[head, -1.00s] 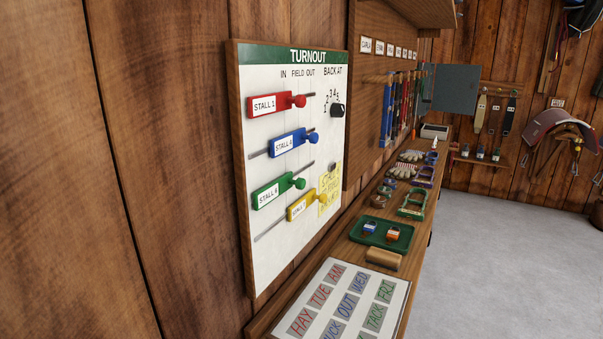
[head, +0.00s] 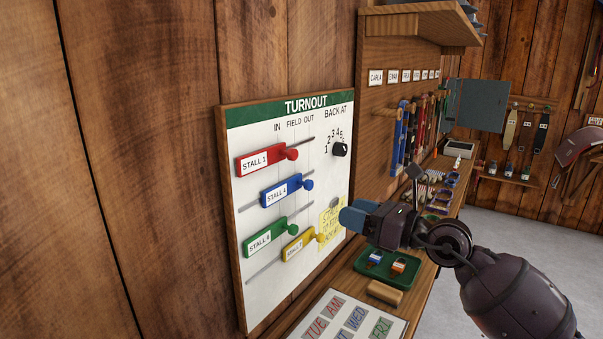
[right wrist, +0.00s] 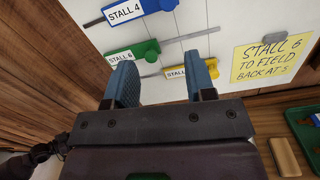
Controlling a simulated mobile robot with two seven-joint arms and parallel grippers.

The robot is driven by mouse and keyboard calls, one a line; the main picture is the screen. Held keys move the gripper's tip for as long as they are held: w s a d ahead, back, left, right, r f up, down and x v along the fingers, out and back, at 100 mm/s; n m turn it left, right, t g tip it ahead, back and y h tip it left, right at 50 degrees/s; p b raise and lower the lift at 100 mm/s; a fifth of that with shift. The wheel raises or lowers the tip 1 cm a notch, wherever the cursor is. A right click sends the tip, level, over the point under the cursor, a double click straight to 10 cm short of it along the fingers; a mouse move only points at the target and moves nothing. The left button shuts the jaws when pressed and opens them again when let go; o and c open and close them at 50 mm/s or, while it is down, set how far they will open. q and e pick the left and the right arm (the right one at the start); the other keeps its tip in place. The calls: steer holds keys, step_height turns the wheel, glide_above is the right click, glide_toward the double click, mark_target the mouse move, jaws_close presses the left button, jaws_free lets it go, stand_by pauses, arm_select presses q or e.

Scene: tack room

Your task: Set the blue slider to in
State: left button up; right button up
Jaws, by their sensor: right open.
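The white turnout board (head: 240,218) hangs on the wood wall, with IN, FIELD and OUT headings. Its blue slider (head: 281,191), labelled STALL 4, has a round knob at its right end, farther right than the red and green sliders' knobs. In the right wrist view the blue slider (right wrist: 128,12) is at the top edge, its knob partly cut off. My right gripper (head: 352,215) is at the board's lower right, by the yellow note. In the right wrist view its two blue fingers (right wrist: 162,82) are apart and empty, below the blue slider. My left gripper is not seen.
The red (head: 262,160), green (head: 266,237) and yellow (head: 299,245) sliders share the board. A black dial (head: 340,149) is upper right, a yellow note (head: 330,226) lower right. The shelf below holds a green tray (head: 365,268) and a word-card sheet (head: 337,309).

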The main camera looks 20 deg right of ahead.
mark_target(312, 185)
steer(key=shift+n, duration=0.7)
steer(key=x, duration=0.4)
steer(key=d+r+x, duration=0.1)
steer(key=x, duration=0.3)
steer(key=w+r+x, duration=0.1)
steer(key=x, duration=0.2)
steer(key=shift+w+r, duration=0.1)
steer(key=shift+w, duration=0.25)
jaws_close()
